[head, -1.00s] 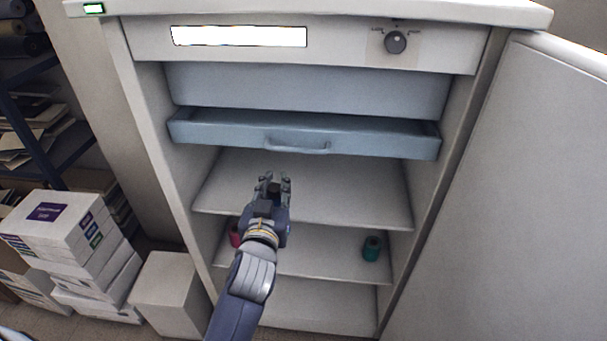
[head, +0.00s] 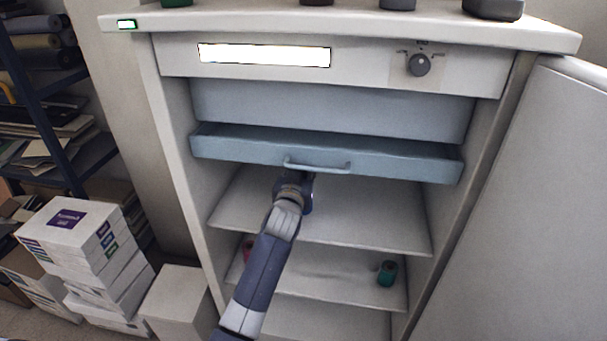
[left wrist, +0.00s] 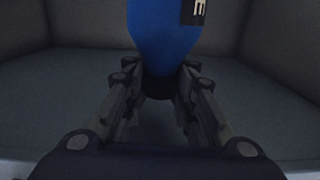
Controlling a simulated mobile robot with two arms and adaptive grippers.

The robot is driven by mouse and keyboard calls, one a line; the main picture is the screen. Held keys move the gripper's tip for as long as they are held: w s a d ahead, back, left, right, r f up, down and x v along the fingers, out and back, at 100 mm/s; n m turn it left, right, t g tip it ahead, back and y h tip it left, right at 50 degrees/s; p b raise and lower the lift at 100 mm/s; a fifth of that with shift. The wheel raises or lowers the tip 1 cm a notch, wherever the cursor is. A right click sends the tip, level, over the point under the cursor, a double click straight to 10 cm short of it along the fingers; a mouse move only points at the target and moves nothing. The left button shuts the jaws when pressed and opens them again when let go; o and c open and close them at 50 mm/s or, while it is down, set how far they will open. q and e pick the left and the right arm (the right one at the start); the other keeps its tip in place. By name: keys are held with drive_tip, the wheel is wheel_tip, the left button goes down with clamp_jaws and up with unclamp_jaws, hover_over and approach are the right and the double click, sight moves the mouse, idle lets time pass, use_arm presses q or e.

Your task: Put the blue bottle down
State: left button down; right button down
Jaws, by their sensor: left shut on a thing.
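The blue bottle (left wrist: 163,25) fills the top middle of the left wrist view. It has a dark label with white lettering at its right and narrows to a dark end. My left gripper (left wrist: 158,84) is shut on that dark end, a finger on each side. In the head view my left gripper (head: 303,192) reaches into the cabinet under the drawer, above the upper shelf (head: 375,215). I cannot tell whether the bottle touches the shelf. My right gripper is not in view.
The blue-grey drawer (head: 400,164) sticks out just above my gripper. On the lower shelf stand a teal item (head: 387,273) and a pink item (head: 248,248). The cabinet door (head: 520,210) stands at the right. The upper shelf's right part is clear.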

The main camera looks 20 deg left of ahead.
use_arm(q)
drive_tip(key=shift+x, duration=0.9)
drive_tip(key=shift+w+a, duration=0.1)
drive_tip(key=shift+a, duration=0.1)
drive_tip(key=shift+f, duration=1.65)
drive_tip(key=c, duration=1.3)
unclamp_jaws()
drive_tip(key=shift+f, duration=0.2)
